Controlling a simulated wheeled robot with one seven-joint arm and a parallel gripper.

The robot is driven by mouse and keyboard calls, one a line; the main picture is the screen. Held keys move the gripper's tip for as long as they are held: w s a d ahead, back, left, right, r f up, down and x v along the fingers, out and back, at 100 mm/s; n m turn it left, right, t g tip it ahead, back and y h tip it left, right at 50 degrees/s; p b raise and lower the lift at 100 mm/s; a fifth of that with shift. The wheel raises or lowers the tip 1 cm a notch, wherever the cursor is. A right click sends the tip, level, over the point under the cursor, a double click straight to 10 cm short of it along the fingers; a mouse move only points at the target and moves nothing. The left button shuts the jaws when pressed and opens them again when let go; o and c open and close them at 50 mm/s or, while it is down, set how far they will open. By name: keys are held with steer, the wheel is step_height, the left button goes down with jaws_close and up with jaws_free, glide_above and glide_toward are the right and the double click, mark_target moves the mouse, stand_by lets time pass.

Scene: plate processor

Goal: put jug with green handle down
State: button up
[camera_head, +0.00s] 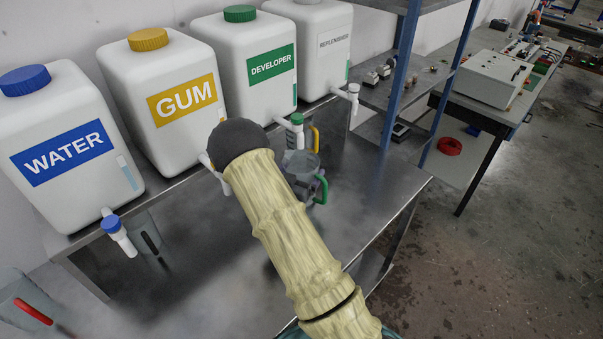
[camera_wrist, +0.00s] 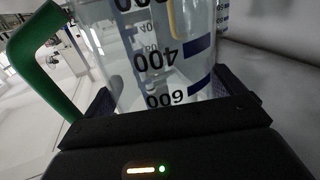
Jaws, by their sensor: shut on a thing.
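The clear jug with the green handle (camera_head: 322,188) is right of my arm in the head view, over the metal table (camera_head: 372,200), in front of the developer container's tap. My arm hides part of it. In the wrist view the jug (camera_wrist: 150,45) fills the middle, with its measuring marks upside down and its green handle (camera_wrist: 45,65) at the left. My gripper (camera_wrist: 160,98) is shut on the jug's body, a finger on each side. It is hidden behind my arm in the head view. I cannot tell whether the jug's base touches the table.
Water (camera_head: 65,150), gum (camera_head: 165,100), developer (camera_head: 250,65) and replenisher (camera_head: 320,45) containers line a raised shelf, with taps. A yellow-handled jug (camera_head: 315,137) stands behind, a black-handled jug (camera_head: 150,243) under the water tap, a red-handled jug (camera_head: 33,311) at lower left. The table's right part is clear.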

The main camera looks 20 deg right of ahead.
steer(key=shift+f, duration=0.7)
steer(key=shift+f, duration=0.15)
steer(key=o, duration=0.7)
steer(key=b+v, duration=0.3)
steer(key=v, duration=0.9)
steer(key=shift+b, duration=0.35)
